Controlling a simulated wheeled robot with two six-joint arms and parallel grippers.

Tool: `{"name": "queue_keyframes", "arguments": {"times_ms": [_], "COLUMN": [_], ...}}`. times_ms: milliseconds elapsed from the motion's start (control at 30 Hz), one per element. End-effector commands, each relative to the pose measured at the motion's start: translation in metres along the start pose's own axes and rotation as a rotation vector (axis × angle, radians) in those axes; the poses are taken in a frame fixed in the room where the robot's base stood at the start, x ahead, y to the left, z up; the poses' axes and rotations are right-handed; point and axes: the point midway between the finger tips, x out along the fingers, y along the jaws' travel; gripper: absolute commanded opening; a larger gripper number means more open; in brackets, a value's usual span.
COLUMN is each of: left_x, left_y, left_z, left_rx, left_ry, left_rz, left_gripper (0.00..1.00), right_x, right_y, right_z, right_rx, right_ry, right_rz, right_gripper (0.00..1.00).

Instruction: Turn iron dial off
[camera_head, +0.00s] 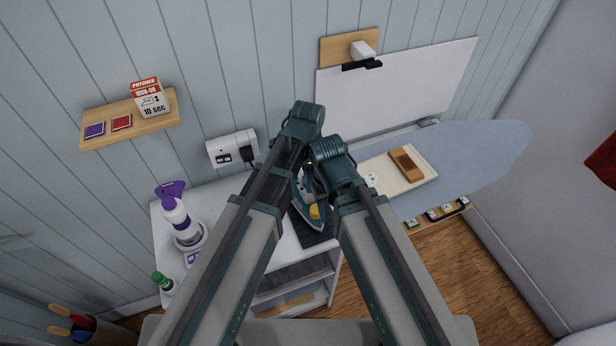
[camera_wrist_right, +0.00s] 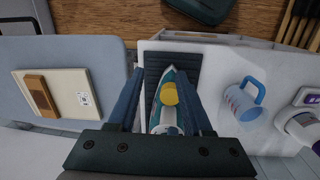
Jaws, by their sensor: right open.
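The iron (camera_head: 306,222) rests on a dark ribbed mat (camera_head: 318,240) on the white cabinet, partly hidden by my arms in the head view. Its yellow dial (camera_head: 315,211) shows between the arms. In the right wrist view the teal iron (camera_wrist_right: 176,76) points away from me, with the yellow dial (camera_wrist_right: 168,96) on top. My right gripper (camera_wrist_right: 161,74) is open, its fingers above and on either side of the iron, with no clear contact. My left gripper (camera_head: 306,118) is near the wall, over the back of the cabinet; its fingers cannot be made out.
The ironing board (camera_head: 490,150) is at the right, bearing a pale board with a brown block (camera_head: 406,163). A blue measuring cup (camera_wrist_right: 243,98) and a spray bottle (camera_head: 180,220) stand on the cabinet. A wall socket (camera_head: 232,149) and small shelf (camera_head: 160,120) are behind.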

Motion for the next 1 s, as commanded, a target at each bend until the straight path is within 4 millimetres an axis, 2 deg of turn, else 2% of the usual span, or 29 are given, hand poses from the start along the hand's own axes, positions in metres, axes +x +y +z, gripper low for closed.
{"name": "queue_keyframes", "arguments": {"times_ms": [33, 300, 333, 667, 1000], "left_x": [0.0, 0.0, 0.0, 0.0001, 0.0001], "left_y": [0.0, -0.0001, -0.0001, -0.0001, -0.0001], "left_z": [0.0, 0.0, 0.0, 0.0, 0.0], "left_rx": [0.0, 0.0, 0.0, -0.034, -0.266], "left_ry": [0.0, 0.0, 0.0, 0.0, 0.0], "left_rz": [0.0, 0.0, 0.0, 0.0, 0.0], "left_gripper": [0.52, 0.03, 0.0, 0.0, 0.0], "right_x": [0.0, 0.0, 0.0, 0.0001, 0.0001], "right_y": [0.0, 0.0, 0.0, 0.0, 0.0], "right_z": [0.0, 0.0, 0.0, 0.0, 0.0], "right_rx": [0.0, 0.0, 0.0, 0.0, 0.0], "right_ry": [0.0, 0.0, 0.0, 0.0, 0.0], "right_rz": [0.0, 0.0, 0.0, 0.0, 0.0], "right_gripper": [0.5, 0.5, 0.5, 0.5, 0.5]}}
